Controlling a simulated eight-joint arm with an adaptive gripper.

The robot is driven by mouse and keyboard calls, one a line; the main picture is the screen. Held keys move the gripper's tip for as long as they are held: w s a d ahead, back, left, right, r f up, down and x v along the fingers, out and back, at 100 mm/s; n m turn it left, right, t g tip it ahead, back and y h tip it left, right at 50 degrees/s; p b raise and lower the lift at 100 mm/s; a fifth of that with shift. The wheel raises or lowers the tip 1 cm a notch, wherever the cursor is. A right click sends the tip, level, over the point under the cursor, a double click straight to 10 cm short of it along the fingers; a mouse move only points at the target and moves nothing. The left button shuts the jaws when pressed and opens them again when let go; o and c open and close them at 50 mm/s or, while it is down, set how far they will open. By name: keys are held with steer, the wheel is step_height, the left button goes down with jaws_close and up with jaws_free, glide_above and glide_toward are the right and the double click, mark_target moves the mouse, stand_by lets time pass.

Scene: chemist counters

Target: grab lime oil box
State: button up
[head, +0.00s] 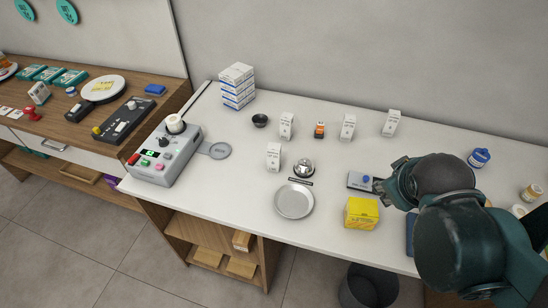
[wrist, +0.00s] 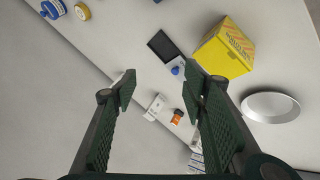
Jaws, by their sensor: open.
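Several small white boxes with dark print stand on the white counter in the head view: one at the back left (head: 286,126), one at the back middle (head: 348,127), one at the back right (head: 391,123) and one nearer the front (head: 273,157). Their print is too small to tell which is lime oil. My gripper (head: 381,184) is above the counter, right of the small flat device and behind the yellow box. In the wrist view my gripper (wrist: 163,92) is open and empty, its fingers wide apart. A white box (wrist: 155,106) shows between them, farther off.
A yellow box (head: 361,213), also in the wrist view (wrist: 227,48), and a round metal plate (head: 294,201) are near the front. An orange-labelled bottle (head: 319,130) stands between two white boxes.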

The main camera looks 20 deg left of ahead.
steer(key=w+a+f+n+t, duration=0.15)
steer(key=w+a+n, duration=0.25)
steer(key=a+n, duration=0.4)
steer(key=n+t+y, duration=0.2)
steer(key=n+t, duration=0.2)
steer(key=n, duration=1.5)
glide_toward(273, 150)
steer(key=w, duration=0.1)
steer(key=w+f, duration=0.2)
steer(key=shift+w+d, duration=0.4)
steer(key=shift+s+a+f+n+t, duration=0.1)
steer(key=shift+s+a+n+t, duration=0.25)
steer(key=shift+a+n, duration=0.25)
steer(key=shift+w, duration=0.1)
steer(key=shift+x, duration=1.25)
steer(key=shift+w, duration=0.15)
steer(key=shift+b+x, duration=0.55)
steer(key=shift+x, duration=1.95)
